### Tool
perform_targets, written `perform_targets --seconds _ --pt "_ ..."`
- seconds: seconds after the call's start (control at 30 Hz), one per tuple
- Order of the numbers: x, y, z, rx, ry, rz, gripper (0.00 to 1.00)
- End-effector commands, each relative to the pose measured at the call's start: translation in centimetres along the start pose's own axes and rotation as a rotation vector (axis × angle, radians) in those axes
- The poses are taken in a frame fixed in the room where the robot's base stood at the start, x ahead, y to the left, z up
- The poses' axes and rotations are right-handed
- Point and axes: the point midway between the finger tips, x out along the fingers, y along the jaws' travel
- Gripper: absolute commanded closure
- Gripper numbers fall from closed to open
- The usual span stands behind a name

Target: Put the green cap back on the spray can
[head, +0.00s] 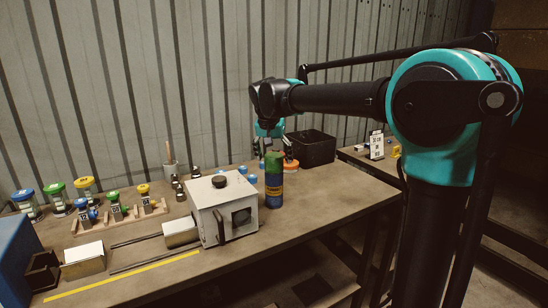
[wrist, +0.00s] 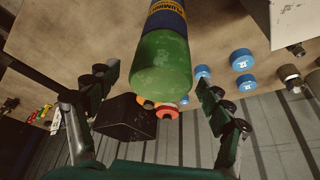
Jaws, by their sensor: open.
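The spray can (head: 273,190) stands upright on the bench, just right of the white crimper box. The green cap (head: 273,161) sits at its top; the can and cap (wrist: 160,85) fill the middle of the wrist view. From these views I cannot tell how firmly the cap is seated. My gripper (head: 270,140) is just above and behind the cap in the head view. In the wrist view its fingers (wrist: 158,82) are spread wide, one on each side of the cap, with visible gaps and nothing held.
The white crimper box (head: 222,207) stands close left of the can. An orange round item (head: 291,164), blue caps (wrist: 242,60) and a black bin (head: 313,148) are behind it. Racks of fittings (head: 120,213) stand left. The bench right of the can is clear.

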Motion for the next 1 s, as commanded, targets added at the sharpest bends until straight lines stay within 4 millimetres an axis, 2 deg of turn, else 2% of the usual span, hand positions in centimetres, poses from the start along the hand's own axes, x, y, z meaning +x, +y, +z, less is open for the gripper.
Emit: perform_targets --seconds 0.17,0.6,0.8,1.0 --pt "-1.4 0.0 0.0 -0.001 0.0 0.0 0.2" --pt "-9.7 0.0 0.0 -0.001 0.0 0.0 0.2" --pt "-11.6 0.0 0.0 -0.001 0.0 0.0 0.2" --pt "-12.0 0.0 0.0 0.0 0.0 0.0 0.2"
